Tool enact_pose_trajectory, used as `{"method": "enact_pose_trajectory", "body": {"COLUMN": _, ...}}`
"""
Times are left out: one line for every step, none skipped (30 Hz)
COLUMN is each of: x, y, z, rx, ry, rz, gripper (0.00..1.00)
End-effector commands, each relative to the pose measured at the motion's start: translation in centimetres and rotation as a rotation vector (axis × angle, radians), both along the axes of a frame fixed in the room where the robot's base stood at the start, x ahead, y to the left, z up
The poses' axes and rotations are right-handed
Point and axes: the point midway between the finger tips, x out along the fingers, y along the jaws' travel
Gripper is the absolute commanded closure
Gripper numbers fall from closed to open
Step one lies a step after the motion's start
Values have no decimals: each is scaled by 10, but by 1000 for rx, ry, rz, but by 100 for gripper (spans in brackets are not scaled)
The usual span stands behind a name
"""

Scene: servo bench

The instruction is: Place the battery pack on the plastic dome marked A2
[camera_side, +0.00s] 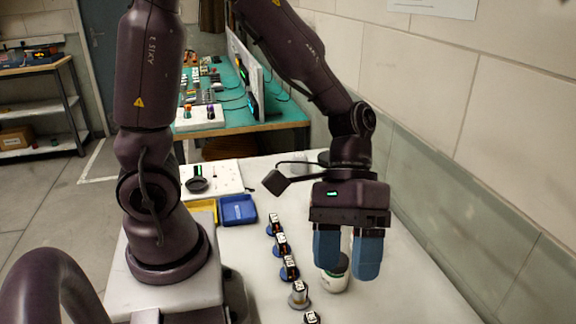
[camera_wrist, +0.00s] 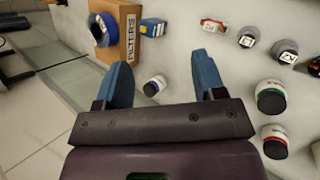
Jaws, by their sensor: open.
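My gripper (camera_side: 346,268) is open, its two blue fingers pointing down above the white bench. In the wrist view my gripper (camera_wrist: 163,66) has nothing held between its fingers. I cannot surely identify the battery pack; a small blue box (camera_wrist: 153,27) and a flat red-and-white piece (camera_wrist: 213,25) lie beyond the fingertips in the wrist view. Round labelled pieces stand to the right there; the label on one dark piece (camera_wrist: 286,52) looks like an upside-down A2, but is too small to be certain. In the side view, labels on the row of pieces (camera_side: 290,267) are unreadable.
Jars with green (camera_wrist: 270,97) and red (camera_wrist: 275,141) bands stand at right. An orange box (camera_wrist: 117,32) with a blue roll (camera_wrist: 103,30) is upper left. A blue bin (camera_side: 238,210) sits farther back.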

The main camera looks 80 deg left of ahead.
Motion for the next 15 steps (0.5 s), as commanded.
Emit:
{"method": "enact_pose_trajectory", "body": {"x": -2, "y": 14, "z": 14, "rx": 65, "ry": -97, "rz": -29, "gripper": 36}}
{"method": "enact_pose_trajectory", "body": {"x": -3, "y": 23, "z": 21, "rx": 105, "ry": -148, "rz": -46, "gripper": 36}}
{"method": "enact_pose_trajectory", "body": {"x": -5, "y": 35, "z": 30, "rx": 159, "ry": -217, "rz": -66, "gripper": 36}}
{"method": "enact_pose_trajectory", "body": {"x": -6, "y": 44, "z": 37, "rx": 199, "ry": -267, "rz": -78, "gripper": 36}}
{"method": "enact_pose_trajectory", "body": {"x": -8, "y": 53, "z": 44, "rx": 240, "ry": -319, "rz": -89, "gripper": 36}}
{"method": "enact_pose_trajectory", "body": {"x": -10, "y": 64, "z": 54, "rx": 293, "ry": -384, "rz": -101, "gripper": 36}}
{"method": "enact_pose_trajectory", "body": {"x": -12, "y": 73, "z": 61, "rx": 332, "ry": -433, "rz": -108, "gripper": 36}}
{"method": "enact_pose_trajectory", "body": {"x": -14, "y": 81, "z": 68, "rx": 370, "ry": -481, "rz": -115, "gripper": 36}}
{"method": "enact_pose_trajectory", "body": {"x": -17, "y": 92, "z": 77, "rx": 418, "ry": -539, "rz": -122, "gripper": 36}}
{"method": "enact_pose_trajectory", "body": {"x": -20, "y": 99, "z": 83, "rx": 453, "ry": -580, "rz": -125, "gripper": 36}}
{"method": "enact_pose_trajectory", "body": {"x": -22, "y": 106, "z": 89, "rx": 484, "ry": -618, "rz": -125, "gripper": 36}}
{"method": "enact_pose_trajectory", "body": {"x": -25, "y": 114, "z": 96, "rx": 523, "ry": -662, "rz": -126, "gripper": 36}}
{"method": "enact_pose_trajectory", "body": {"x": -27, "y": 120, "z": 101, "rx": 549, "ry": -692, "rz": -127, "gripper": 36}}
{"method": "enact_pose_trajectory", "body": {"x": -29, "y": 125, "z": 105, "rx": 571, "ry": -719, "rz": -126, "gripper": 36}}
{"method": "enact_pose_trajectory", "body": {"x": -31, "y": 130, "z": 110, "rx": 597, "ry": -748, "rz": -126, "gripper": 36}}
